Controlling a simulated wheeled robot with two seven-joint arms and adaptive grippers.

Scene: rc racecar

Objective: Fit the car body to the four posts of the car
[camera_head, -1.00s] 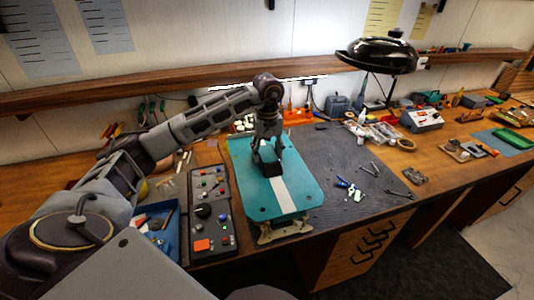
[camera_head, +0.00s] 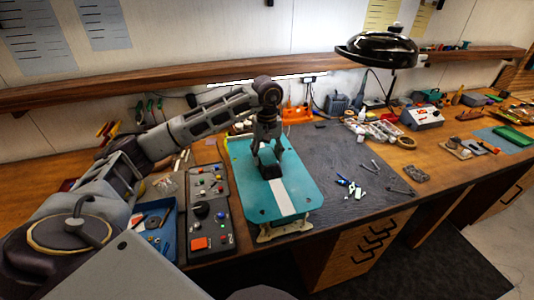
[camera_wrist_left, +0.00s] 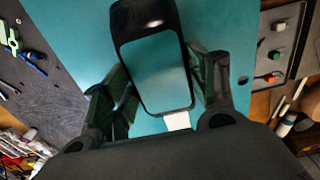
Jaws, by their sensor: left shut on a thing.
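The car body (camera_head: 300,195) is a flat teal plate with a white lengthwise stripe and a raised dark cabin (camera_head: 270,172). It lies roughly level over the car's cream chassis (camera_head: 283,229), whose near end shows below the body's front edge. My left gripper (camera_head: 268,160) points down, shut on the dark cabin. In the left wrist view its fingers flank the cabin (camera_wrist_left: 152,65) on both sides. The posts are hidden under the body, so I cannot tell whether they are seated. My right gripper is not in view.
A grey control box (camera_head: 210,212) with knobs stands close left of the body, beside a blue tray (camera_head: 155,228). A dark mat (camera_head: 335,160) with small tools lies to the right. A black lamp (camera_head: 376,50) overhangs the bench behind.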

